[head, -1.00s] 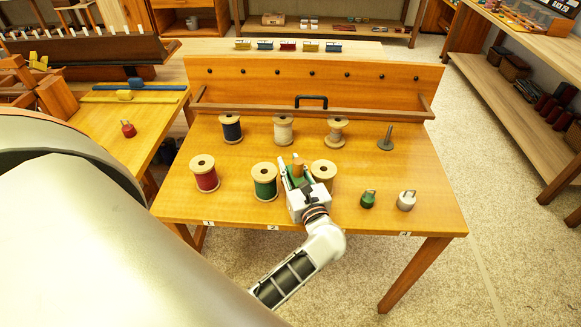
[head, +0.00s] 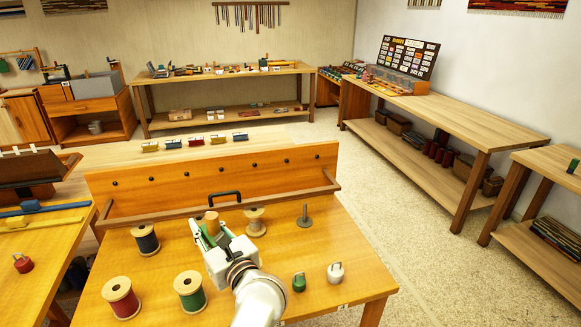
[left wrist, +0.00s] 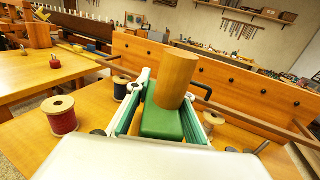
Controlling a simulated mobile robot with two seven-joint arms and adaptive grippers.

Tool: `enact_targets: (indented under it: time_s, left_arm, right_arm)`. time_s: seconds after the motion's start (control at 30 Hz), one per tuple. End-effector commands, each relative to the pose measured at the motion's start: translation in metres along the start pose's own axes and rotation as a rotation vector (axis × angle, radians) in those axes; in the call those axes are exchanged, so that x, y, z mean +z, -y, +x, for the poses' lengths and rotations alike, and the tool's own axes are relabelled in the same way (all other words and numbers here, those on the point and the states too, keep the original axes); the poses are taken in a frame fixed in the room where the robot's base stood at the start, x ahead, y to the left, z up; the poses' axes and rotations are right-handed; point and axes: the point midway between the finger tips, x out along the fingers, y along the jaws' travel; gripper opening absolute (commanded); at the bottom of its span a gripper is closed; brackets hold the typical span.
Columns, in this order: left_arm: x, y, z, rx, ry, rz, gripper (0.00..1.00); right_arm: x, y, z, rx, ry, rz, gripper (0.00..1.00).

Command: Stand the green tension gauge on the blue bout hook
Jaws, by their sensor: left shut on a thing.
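My left gripper (head: 207,236) is shut on a green block topped by a tilted wooden cylinder, which I take for the green tension gauge (left wrist: 176,82). It is held above the table; its wooden top also shows in the head view (head: 211,222). Which thing is the blue bout hook I cannot tell for sure. A long blue bar with a raised block (head: 30,206) lies on the left bench, and small blue pieces (head: 172,143) stand in the row behind the table's back board. My right gripper is not in view.
Red (head: 121,298), green (head: 190,291), dark blue (head: 146,240) and bare wooden (head: 255,221) spools stand on the table. A green weight (head: 299,282), a white weight (head: 335,273) and a grey spindle (head: 304,216) are at right. The back board (head: 290,172) rises behind.

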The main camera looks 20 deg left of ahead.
Motion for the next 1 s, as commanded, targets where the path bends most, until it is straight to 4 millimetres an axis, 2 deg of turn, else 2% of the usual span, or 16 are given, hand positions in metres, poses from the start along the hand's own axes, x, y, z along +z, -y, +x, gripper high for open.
enact_targets:
  time_s: [0.17, 0.37, 0.57, 0.7, 1.0]
  left_arm:
    - [0.001, -0.002, 0.001, -0.036, 0.003, 0.0, 0.0]
    - [0.004, -0.001, -0.006, -0.23, 0.007, 0.005, 0.0]
    - [0.0, 0.007, -0.035, -0.483, 0.007, 0.009, 0.0]
    - [-0.007, 0.011, -0.063, -0.643, 0.003, 0.009, 0.0]
    - [-0.022, 0.011, -0.118, -0.895, 0.0, 0.005, 0.0]
  right_arm:
    - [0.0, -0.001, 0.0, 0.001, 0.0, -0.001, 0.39]
    - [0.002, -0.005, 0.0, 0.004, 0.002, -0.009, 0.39]
    - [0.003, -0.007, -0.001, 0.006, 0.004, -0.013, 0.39]
    - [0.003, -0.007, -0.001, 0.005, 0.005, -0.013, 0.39]
    - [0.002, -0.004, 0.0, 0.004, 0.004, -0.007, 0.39]
